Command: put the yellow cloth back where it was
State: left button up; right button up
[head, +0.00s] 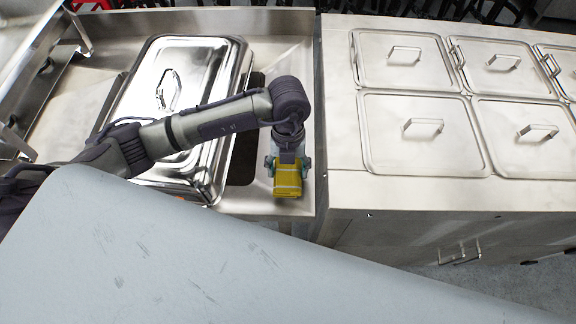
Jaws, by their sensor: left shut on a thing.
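The yellow cloth (287,186) has pale stripes and looks folded. It is at the tip of my left gripper (286,172), near the front right corner of the steel counter on the left. My left gripper points down and is shut on the cloth, and its fingers partly cover the cloth's far end. I cannot tell whether the cloth touches the counter or hangs just above it. My right gripper is not in view.
A lidded steel chafing dish (190,75) stands left of the gripper, under my left arm. A dark opening lies between it and the cloth. A steel unit with several lidded wells (420,130) adjoins on the right. A pale grey surface (200,260) fills the foreground.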

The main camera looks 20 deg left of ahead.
pick_arm(q)
jog(key=shift+f, duration=0.5)
jog(key=shift+f, duration=0.1)
jog(key=o, duration=1.1)
